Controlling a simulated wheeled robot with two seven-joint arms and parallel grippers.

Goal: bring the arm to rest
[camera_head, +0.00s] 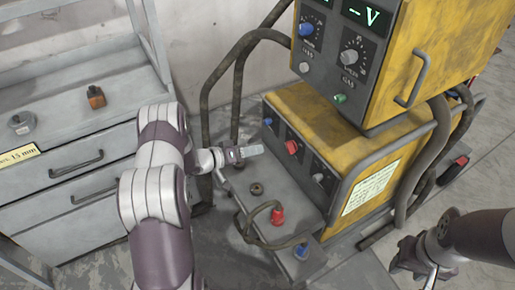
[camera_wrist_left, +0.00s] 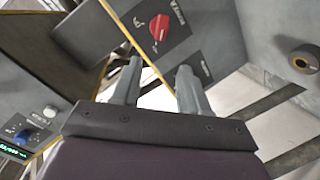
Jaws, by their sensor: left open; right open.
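My left arm comes in from the left, and its gripper (camera_head: 248,152) is above the grey front shelf of the yellow machine, a short way left of the red knob (camera_head: 292,147). In the left wrist view the two grey fingers of this gripper (camera_wrist_left: 156,82) stand apart with nothing between them. The red knob (camera_wrist_left: 155,27) shows beyond the fingertips there, apart from them. My right gripper (camera_head: 420,265) is at the lower right, over the floor, open and holding nothing visible.
The yellow machine (camera_head: 288,105) carries a upper yellow unit with dials (camera_head: 354,57). A dark ring (camera_head: 257,188), a red plug (camera_head: 277,215) and a cable are on the shelf (camera_head: 237,181). A grey drawer cabinet (camera_head: 50,215) stands left, with a small orange-brown block (camera_head: 96,97) on top.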

